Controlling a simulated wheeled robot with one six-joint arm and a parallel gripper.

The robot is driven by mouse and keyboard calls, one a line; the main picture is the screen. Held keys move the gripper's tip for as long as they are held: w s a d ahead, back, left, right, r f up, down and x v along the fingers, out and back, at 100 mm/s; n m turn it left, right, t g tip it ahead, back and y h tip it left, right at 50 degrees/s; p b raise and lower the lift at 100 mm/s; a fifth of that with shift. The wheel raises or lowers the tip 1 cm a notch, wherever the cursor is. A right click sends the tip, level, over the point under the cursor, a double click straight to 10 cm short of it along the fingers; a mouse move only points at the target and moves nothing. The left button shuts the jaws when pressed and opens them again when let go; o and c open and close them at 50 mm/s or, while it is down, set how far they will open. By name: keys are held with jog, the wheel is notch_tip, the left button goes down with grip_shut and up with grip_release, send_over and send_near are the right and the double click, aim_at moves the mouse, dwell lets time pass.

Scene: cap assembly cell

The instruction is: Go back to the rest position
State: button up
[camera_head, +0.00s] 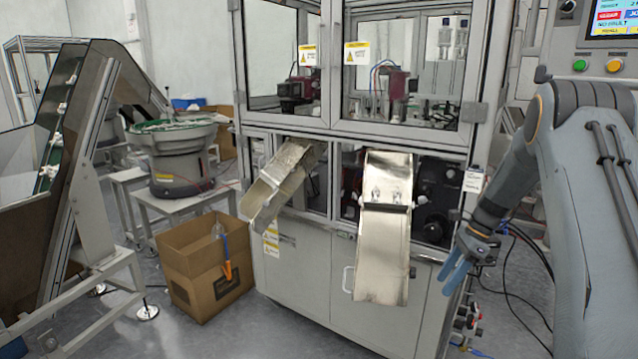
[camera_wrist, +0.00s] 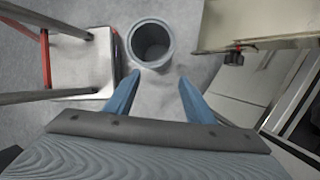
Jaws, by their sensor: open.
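My gripper (camera_head: 456,272) hangs at the right in the head view, in front of the machine's right corner, with its blue fingers pointing down and to the left. In the wrist view my gripper (camera_wrist: 160,92) shows two blue fingers spread apart with nothing between them. The fingers are over the grey floor, and a round grey bin (camera_wrist: 151,43) lies beyond their tips. My arm comes in from the right edge of the head view.
The cap machine (camera_head: 320,262) fills the middle, with two metal chutes (camera_head: 382,262) (camera_head: 283,178) sticking out. A cardboard box (camera_head: 205,268) stands at its left, near a bowl feeder (camera_head: 178,155). A control panel (camera_head: 600,60) is at upper right. Cables hang near my gripper.

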jog(key=s+a+r+n+h, duration=0.3)
jog(key=s+a+r+n, duration=0.4)
jog(key=s+a+n, duration=0.4)
jog(key=s+a+n+h, duration=0.1)
jog(key=s+a+n, duration=0.1)
jog(key=s+n, duration=0.3)
jog(key=s+a+r+n+t, duration=0.1)
jog(key=s+a+n, duration=0.2)
jog(key=s, duration=1.1)
jog(key=shift+a+r+n+h, duration=0.3)
jog(key=shift+a+n+h, duration=0.1)
jog(key=shift+n, duration=0.5)
